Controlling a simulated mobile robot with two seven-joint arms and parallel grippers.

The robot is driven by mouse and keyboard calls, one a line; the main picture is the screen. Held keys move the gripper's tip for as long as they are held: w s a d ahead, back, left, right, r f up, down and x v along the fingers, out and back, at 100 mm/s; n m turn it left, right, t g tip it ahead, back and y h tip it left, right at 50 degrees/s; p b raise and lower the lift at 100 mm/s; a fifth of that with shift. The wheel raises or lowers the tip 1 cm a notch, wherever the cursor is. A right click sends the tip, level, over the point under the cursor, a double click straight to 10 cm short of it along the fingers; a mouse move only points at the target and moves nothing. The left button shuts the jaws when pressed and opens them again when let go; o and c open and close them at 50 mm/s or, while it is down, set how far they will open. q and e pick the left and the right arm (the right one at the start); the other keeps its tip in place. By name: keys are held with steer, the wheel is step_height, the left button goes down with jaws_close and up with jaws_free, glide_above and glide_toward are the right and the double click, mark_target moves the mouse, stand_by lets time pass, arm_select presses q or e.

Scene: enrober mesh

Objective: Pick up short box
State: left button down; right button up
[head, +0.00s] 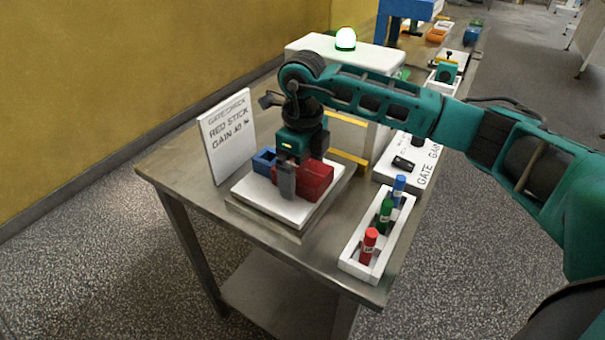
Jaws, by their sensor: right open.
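A red box (317,181) and a smaller blue box (264,161) sit on a white platform (250,190) near the table's left end. The labels do not show which of the two is the short box. My right gripper (288,186) points down over the platform, with a grey finger in front of the red box's left part. It is open; whether it touches the red box cannot be told. The gripper hides part of both boxes. My left gripper is not in view.
A white tray (352,263) with red, green and blue sticks lies to the right.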

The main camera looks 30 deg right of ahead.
steer(key=c, duration=1.2)
